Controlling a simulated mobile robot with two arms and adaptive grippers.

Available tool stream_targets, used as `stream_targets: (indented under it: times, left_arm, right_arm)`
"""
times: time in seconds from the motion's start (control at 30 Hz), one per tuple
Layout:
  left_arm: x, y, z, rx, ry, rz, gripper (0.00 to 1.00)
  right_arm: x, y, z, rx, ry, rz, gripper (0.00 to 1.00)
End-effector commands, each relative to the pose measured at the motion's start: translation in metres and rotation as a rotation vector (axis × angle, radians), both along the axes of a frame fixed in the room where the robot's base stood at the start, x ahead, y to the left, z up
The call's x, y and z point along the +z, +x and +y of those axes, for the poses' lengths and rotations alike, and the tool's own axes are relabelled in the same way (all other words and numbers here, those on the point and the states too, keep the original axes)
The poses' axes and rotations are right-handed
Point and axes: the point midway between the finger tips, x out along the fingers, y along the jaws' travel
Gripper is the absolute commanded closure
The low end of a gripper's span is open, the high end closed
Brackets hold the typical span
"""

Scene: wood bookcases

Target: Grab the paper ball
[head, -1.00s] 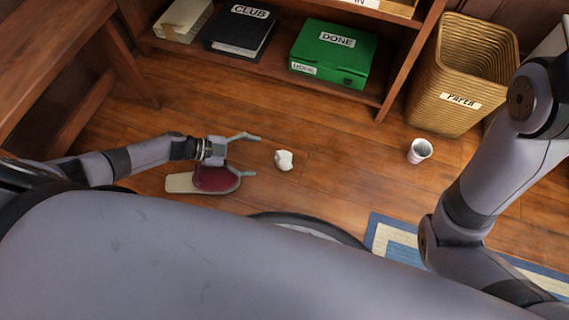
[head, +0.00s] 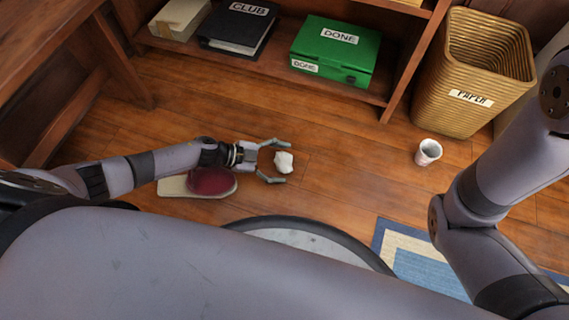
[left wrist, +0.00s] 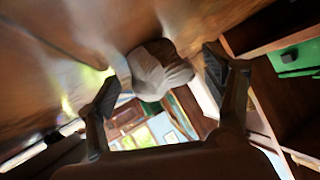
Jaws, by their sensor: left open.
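The paper ball (head: 284,162) is a small white crumpled lump on the wooden floor in the head view. My left gripper (head: 283,161) is open, with its two fingers on either side of the ball at its tips. In the left wrist view the ball (left wrist: 157,70) shows between and just beyond the open fingertips (left wrist: 163,78). I cannot tell whether either finger touches it. My right arm shows at the right of the head view, but its gripper is out of view.
A red and beige slipper (head: 208,182) lies under my left forearm. A white cup (head: 428,152) stands right of the ball, near a wicker basket (head: 470,75) labelled PAPER. A green DONE box (head: 335,52) and a black CLUB binder (head: 238,28) sit on the low shelf. A blue-edged rug (head: 420,250) lies in front.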

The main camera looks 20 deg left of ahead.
Motion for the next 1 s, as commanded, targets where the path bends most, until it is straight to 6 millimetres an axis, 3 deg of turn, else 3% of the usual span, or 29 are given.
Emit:
stream_targets:
  times: [0.07,0.6,1.0]
  left_arm:
    - [0.0006,0.0,0.0,0.0,0.0,0.0,0.25]
    - [0.0003,-0.0002,0.0003,0.0,0.0,0.0,0.61]
    - [0.0081,-0.0002,0.0004,0.0,0.0,0.0,0.61]
  right_arm:
    - [0.0006,-0.0001,0.0001,0.0,0.0,0.0,0.6]
    - [0.0005,0.0001,0.0,0.0,0.0,0.0,0.6]
    - [0.0071,0.0005,0.0001,0.0,0.0,0.001,0.6]
